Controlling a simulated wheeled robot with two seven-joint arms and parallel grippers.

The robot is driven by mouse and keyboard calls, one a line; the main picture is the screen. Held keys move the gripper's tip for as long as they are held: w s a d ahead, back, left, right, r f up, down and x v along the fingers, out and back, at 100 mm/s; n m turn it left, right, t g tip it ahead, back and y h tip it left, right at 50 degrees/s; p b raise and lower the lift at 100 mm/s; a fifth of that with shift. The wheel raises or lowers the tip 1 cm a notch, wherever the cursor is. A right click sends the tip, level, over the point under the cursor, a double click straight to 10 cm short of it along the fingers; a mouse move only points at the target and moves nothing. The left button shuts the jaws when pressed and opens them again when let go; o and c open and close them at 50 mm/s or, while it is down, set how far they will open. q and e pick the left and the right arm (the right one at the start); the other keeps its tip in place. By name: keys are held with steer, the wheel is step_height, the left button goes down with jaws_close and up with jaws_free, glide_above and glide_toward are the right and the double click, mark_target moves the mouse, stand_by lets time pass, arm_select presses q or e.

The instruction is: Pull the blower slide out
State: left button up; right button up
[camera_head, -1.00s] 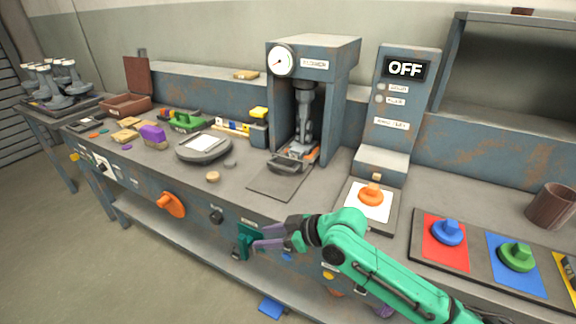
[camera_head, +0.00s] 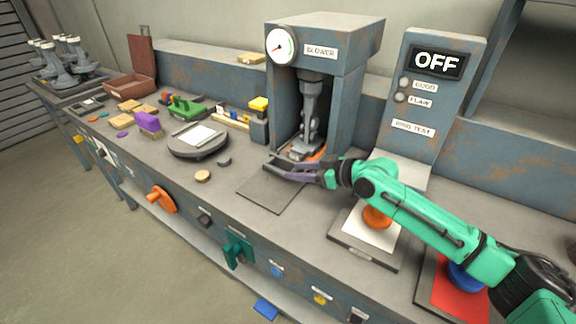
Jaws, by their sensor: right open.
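The blower (camera_head: 354,88) is a grey-blue cabinet marked BLOWER with a round gauge and an open front bay. A dark nozzle (camera_head: 311,105) hangs inside the bay. The blower slide (camera_head: 303,150) sits at the foot of the bay, with orange bits beside it; its front and handle are largely hidden behind my right gripper. My right gripper (camera_head: 276,170) is open, its purple fingers pointing left at the slide's front, just above the bench. I cannot tell whether the fingers touch the slide. My left gripper is out of view.
A dark flat plate (camera_head: 262,193) lies clear in front of the blower. The ring test post (camera_head: 419,110) reads OFF, with an orange knob piece (camera_head: 377,217) on a white pad before it. A round scale-like dish (camera_head: 186,150) stands left.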

mark_target(279, 170)
steer(key=x, duration=0.5)
steer(key=shift+w, duration=0.15)
jaws_close()
stand_by(1.1)
